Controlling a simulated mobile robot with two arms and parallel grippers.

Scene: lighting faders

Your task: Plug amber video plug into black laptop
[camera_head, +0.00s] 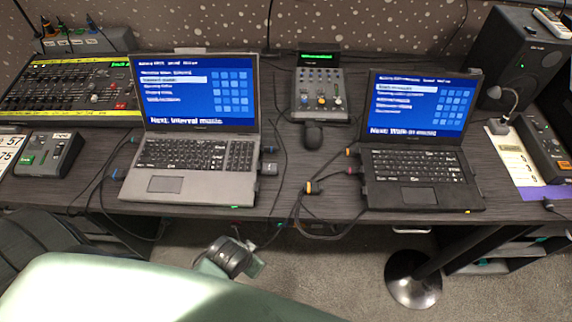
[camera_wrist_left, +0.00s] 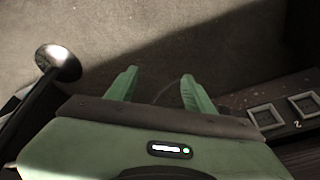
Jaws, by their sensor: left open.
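The black laptop (camera_head: 420,150) stands open on the right half of the desk, its screen lit blue. Several cable ends lie by its left side. One with an orange-amber band (camera_head: 310,187) lies near the desk's front edge, apart from the laptop. Another orange-tipped end (camera_head: 349,151) is close to the laptop's left side; I cannot tell whether it is plugged in, or which is the amber video plug. In the left wrist view, my left gripper (camera_wrist_left: 160,76) has its green fingers apart and empty, over the carpet. My right gripper is not in view.
A grey laptop (camera_head: 190,155) stands open to the left. A small mixer (camera_head: 320,92) and a dark round object (camera_head: 312,135) are between the laptops. Loose cables hang over the desk's front edge. A round stand base (camera_head: 413,279) is on the floor.

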